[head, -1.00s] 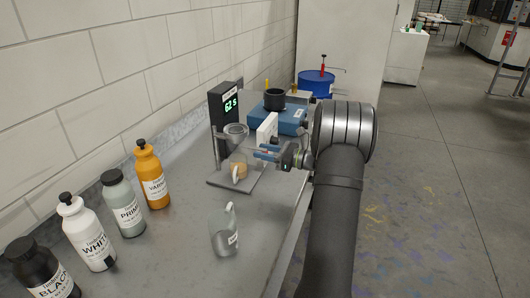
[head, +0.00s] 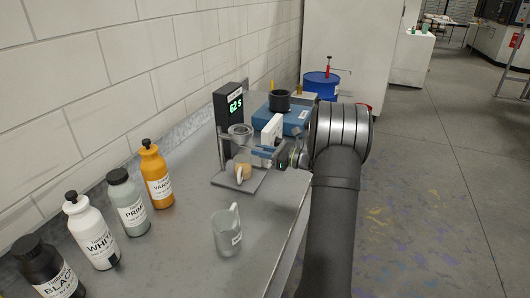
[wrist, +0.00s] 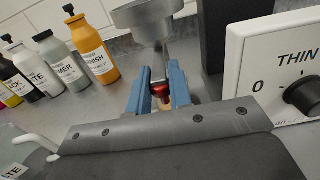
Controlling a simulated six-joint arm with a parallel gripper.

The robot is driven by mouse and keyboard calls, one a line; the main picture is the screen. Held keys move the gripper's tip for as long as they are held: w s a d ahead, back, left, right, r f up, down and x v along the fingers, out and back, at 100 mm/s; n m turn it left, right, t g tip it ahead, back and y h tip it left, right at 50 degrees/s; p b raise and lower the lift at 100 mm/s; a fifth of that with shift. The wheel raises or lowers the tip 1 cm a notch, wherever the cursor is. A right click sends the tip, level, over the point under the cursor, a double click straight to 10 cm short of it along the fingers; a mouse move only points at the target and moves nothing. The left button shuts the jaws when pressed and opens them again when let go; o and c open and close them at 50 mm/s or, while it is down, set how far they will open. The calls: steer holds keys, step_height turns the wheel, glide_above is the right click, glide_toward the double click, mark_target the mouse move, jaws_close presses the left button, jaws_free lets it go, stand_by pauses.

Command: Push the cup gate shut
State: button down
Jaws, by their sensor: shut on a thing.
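The grey metal cup (head: 240,131) sits on its stand and also shows in the wrist view (wrist: 148,18), with its narrow outlet pointing down. A small red piece (wrist: 160,93), apparently the cup gate's knob, is between my blue fingertips below the cup. My gripper (head: 262,152), also in the wrist view (wrist: 158,76), is shut on it. Whether the gate is fully shut is hidden by the fingers. A clear mug with tan liquid (head: 242,171) stands under the cup on the stand's base plate (head: 225,181).
An empty clear mug (head: 227,238) stands on the bench in front. Several bottles line the left side, including an orange varnish bottle (head: 157,177). A white dial panel (wrist: 280,65) is close on the right. A black timer (head: 230,105) stands behind the cup.

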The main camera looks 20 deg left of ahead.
steer(key=c, duration=1.4)
jaws_free()
steer(key=shift+a, duration=0.2)
steer(key=shift+o, duration=0.2)
steer(key=d, duration=1.7)
steer(key=shift+d, duration=0.2)
steer(key=a, duration=1.7)
steer(key=shift+a, duration=0.2)
steer(key=shift+d, duration=0.3)
